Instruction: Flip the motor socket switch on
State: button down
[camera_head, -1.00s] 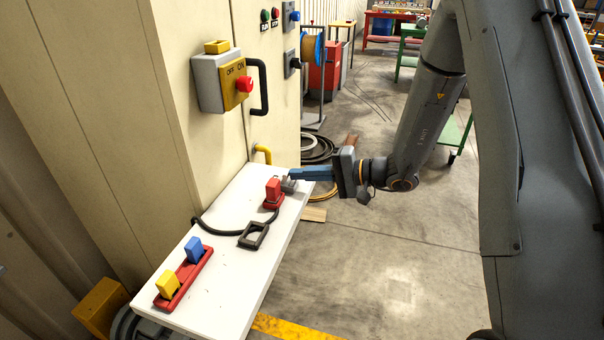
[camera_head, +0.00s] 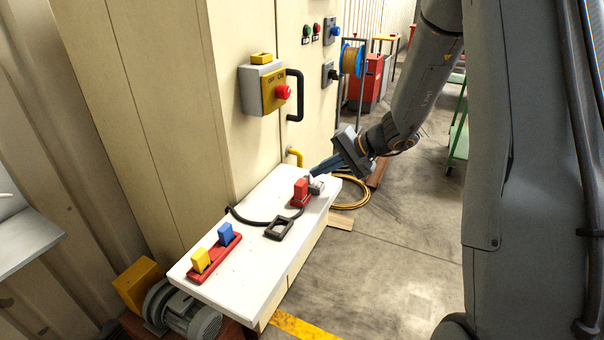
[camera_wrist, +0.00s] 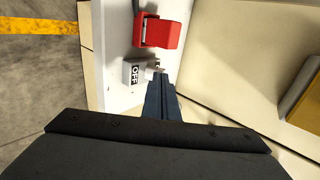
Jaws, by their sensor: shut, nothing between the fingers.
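The motor socket switch is a small light-grey block (camera_wrist: 137,73) marked OFF, with a pale stub on its side facing my fingers. It also shows in the head view (camera_head: 317,187), on the white bench (camera_head: 262,262) beside a red plug (camera_head: 300,192). The red plug stands at the top of the wrist view (camera_wrist: 160,32). My gripper (camera_wrist: 160,78) is shut and empty, its blue-grey fingertips right at the stub. I cannot tell whether they touch it. In the head view my gripper (camera_head: 314,172) points down-left at the switch from behind.
A black cable (camera_head: 245,219) crosses the bench to the red plug. A black frame (camera_head: 279,229) and a red holder (camera_head: 214,259) with yellow and blue blocks lie nearer. The cabinet (camera_head: 190,110) walls the left side. A motor (camera_head: 190,312) sits low. Floor on the right is open.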

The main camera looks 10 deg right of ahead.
jog(key=shift+d+f, duration=0.1)
jog(key=shift+d, duration=0.3)
jog(key=shift+a, duration=0.2)
jog(key=shift+r, duration=0.85)
jog(key=shift+w, duration=0.1)
jog(key=shift+d+r+p, duration=0.15)
jog(key=shift+r+p, duration=0.25)
jog(key=a+r+b+v, duration=0.1)
jog(key=r+b+v, duration=0.1)
jog(key=v, duration=1)
jog(key=shift+w+r, duration=0.2)
jog(key=shift+r, duration=0.1)
